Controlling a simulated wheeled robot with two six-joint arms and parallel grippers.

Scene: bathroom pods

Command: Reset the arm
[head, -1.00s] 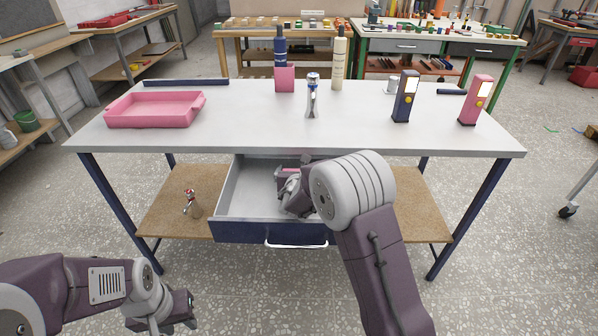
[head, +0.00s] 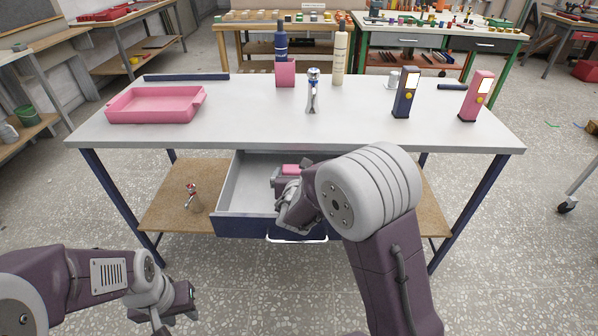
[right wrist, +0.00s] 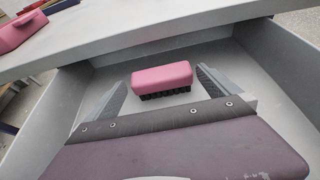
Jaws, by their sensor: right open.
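My right gripper (head: 285,190) is over the open drawer (head: 247,188) under the white table. In the right wrist view its two fingers are spread apart and empty. A pink brush with black bristles (right wrist: 162,76) lies in the drawer just ahead of and between the fingertips; no finger visibly touches it. Its pink top also shows in the head view (head: 291,169), partly hidden by my gripper. My left gripper (head: 172,311) is at the lower left, away from the table and partly cut off by the frame; its finger opening is unclear.
The table (head: 240,125) holds a pink tray (head: 153,105), a pink box (head: 285,74), two bottles, a silver-topped item (head: 313,92) and two lamps (head: 405,92). A small item (head: 193,198) stands on the lower shelf. Floor at the left front is clear.

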